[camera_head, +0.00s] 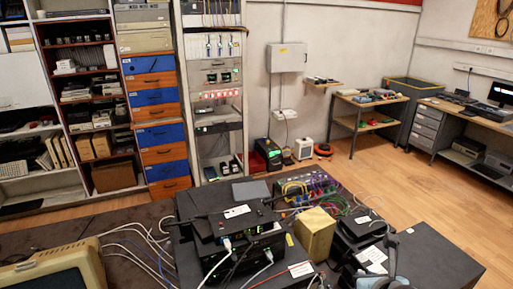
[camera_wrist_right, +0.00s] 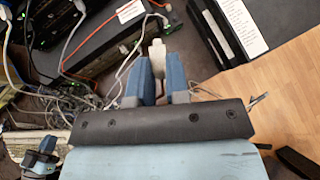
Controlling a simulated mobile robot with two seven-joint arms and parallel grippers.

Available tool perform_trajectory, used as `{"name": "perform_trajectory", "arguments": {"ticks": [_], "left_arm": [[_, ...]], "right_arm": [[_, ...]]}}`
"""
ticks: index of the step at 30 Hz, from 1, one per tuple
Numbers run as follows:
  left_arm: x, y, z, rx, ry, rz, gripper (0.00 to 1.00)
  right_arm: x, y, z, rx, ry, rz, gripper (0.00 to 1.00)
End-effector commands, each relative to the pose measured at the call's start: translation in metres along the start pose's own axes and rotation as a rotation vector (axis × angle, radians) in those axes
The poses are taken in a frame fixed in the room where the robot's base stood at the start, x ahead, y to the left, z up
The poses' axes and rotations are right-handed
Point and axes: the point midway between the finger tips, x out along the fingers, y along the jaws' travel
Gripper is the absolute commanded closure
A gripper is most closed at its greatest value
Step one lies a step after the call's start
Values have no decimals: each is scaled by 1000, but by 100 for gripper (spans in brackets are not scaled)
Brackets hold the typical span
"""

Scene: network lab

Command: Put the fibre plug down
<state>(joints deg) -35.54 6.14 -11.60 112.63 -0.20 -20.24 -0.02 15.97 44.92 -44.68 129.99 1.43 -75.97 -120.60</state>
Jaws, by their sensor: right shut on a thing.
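My right gripper (camera_wrist_right: 160,72) is in the middle of the right wrist view, its two blue-grey fingers shut on a small pale plug. The fibre plug (camera_wrist_right: 157,55) stands out between the fingertips and beyond them. Thin pale cables run close to the fingers; I cannot tell which one joins the plug. In the head view, part of my right gripper (camera_head: 384,280) shows at the bottom edge, beside dark equipment, and the plug cannot be made out there.
Stacked black network boxes (camera_head: 238,222) with plugged cables stand on the bench. A yellowish box (camera_head: 315,235) and a tangle of coloured cables (camera_head: 310,188) are beside them. A beige monitor (camera_head: 55,268) is at the lower left. A dark flat top (camera_head: 435,258) at the right looks clear.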

Motion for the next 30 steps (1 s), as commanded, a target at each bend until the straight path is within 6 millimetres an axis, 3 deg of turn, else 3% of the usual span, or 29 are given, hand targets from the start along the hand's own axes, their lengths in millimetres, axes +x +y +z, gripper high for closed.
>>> {"name": "perform_trajectory", "arguments": {"ticks": [14, 30], "left_arm": [[0, 0, 4, 0, -8, 0, 100], [-1, 0, 4, 0, -8, -1, 100]], "right_arm": [[-3, 8, 9, -19, -4, 26, 100], [-31, 114, 94, -307, -8, 366, 100]]}}
